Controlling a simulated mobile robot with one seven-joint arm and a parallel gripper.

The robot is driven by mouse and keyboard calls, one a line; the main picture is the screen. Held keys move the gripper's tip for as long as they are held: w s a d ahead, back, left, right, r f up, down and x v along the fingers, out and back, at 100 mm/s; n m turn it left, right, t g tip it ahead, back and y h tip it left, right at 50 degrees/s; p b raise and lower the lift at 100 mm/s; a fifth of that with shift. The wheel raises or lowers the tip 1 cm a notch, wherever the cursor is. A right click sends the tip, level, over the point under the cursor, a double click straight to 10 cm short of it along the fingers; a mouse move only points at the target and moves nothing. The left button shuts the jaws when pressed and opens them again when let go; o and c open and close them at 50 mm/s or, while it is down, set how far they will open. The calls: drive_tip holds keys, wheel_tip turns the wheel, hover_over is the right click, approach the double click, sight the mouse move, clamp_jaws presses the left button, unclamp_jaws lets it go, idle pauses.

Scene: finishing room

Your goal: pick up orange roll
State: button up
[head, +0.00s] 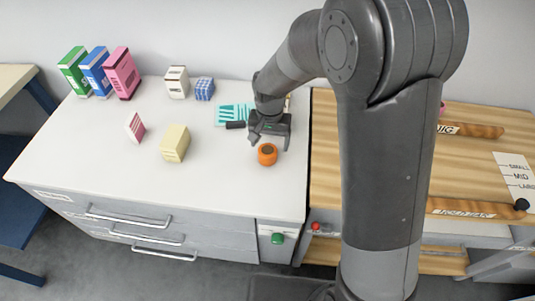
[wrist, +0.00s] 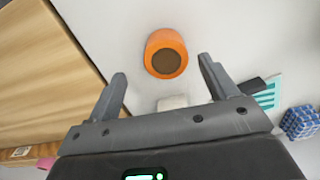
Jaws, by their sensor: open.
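The orange roll (head: 267,154) stands on the white countertop near its right side. It is a short orange cylinder with a brown round centre on top. My gripper (head: 270,138) is just behind the roll in the head view, pointing down. In the wrist view the roll (wrist: 166,53) lies ahead of the open fingers (wrist: 162,82), roughly centred between them. The fingers are apart and hold nothing. No contact with the roll shows.
A teal striped item (head: 233,114) and a dark object (head: 236,125) lie left of my gripper. A yellow box (head: 175,143), a pink-and-white box (head: 135,127) and several upright boxes stand farther left. A wooden surface (head: 325,150) adjoins on the right.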

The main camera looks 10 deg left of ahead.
sight(267, 150)
drive_tip(key=f, duration=0.5)
drive_tip(key=shift+w+a+f, duration=0.1)
drive_tip(key=shift+w+a, duration=0.05)
drive_tip(key=shift+a, duration=0.2)
drive_tip(key=c, duration=1.1)
